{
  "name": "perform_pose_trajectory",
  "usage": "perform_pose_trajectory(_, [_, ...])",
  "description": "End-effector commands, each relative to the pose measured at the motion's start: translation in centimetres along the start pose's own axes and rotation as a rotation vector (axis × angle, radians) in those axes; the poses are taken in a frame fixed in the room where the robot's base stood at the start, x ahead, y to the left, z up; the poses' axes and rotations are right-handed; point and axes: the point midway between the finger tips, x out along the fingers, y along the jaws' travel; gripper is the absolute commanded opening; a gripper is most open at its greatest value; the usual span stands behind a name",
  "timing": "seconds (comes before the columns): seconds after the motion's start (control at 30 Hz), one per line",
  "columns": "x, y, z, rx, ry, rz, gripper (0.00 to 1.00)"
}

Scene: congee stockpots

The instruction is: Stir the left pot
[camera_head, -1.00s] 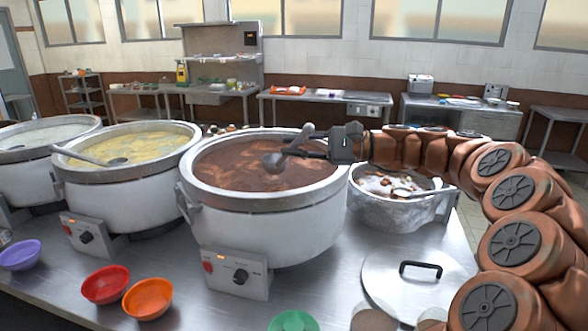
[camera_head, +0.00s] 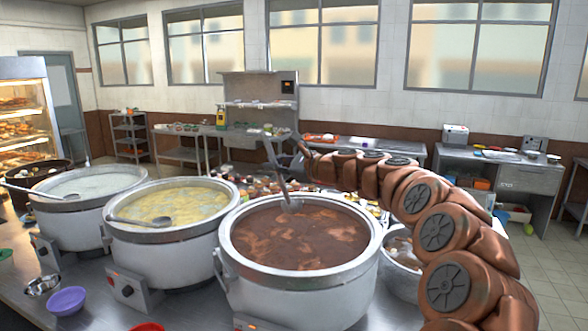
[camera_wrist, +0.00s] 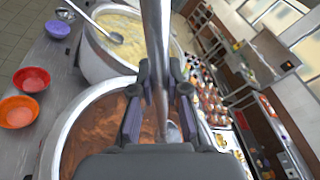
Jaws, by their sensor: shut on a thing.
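My gripper (camera_head: 284,153) is shut on the handle of a metal ladle (camera_head: 272,158) above the far side of the right pot (camera_head: 300,290). The ladle stands steep, with its lower end over or at the brown congee; whether it touches is unclear. In the wrist view the handle runs up between my gripper's fingers (camera_wrist: 160,90). The left pot (camera_head: 82,222) holds white congee, and another ladle (camera_head: 35,190) rests across its rim. The middle pot (camera_head: 165,248) holds yellow congee with its own ladle (camera_head: 145,220).
A metal pot (camera_head: 401,262) stands right of the brown pot, partly behind my arm. A purple bowl (camera_head: 67,301) and a small metal bowl (camera_head: 42,285) are at the front left of the counter (camera_head: 75,270). Orange and red bowls (camera_wrist: 18,112) show in the wrist view.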

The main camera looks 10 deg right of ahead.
Motion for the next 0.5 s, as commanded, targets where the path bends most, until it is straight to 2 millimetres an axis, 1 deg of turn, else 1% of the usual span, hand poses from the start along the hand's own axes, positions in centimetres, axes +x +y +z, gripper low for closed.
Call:
perform_pose_trajectory(0.03, [0.7, -0.6, 1.0, 0.012, 0.011, -0.010, 0.00])
perform_pose_trajectory(0.2, [1.9, -1.3, 1.4, 0.044, 0.038, -0.040, 0.00])
perform_pose_trajectory(0.37, [2.2, -0.9, 0.8, 0.050, 0.042, -0.043, 0.00])
perform_pose_trajectory(0.5, [2.3, -0.1, -0.3, 0.049, 0.041, -0.041, 0.00])
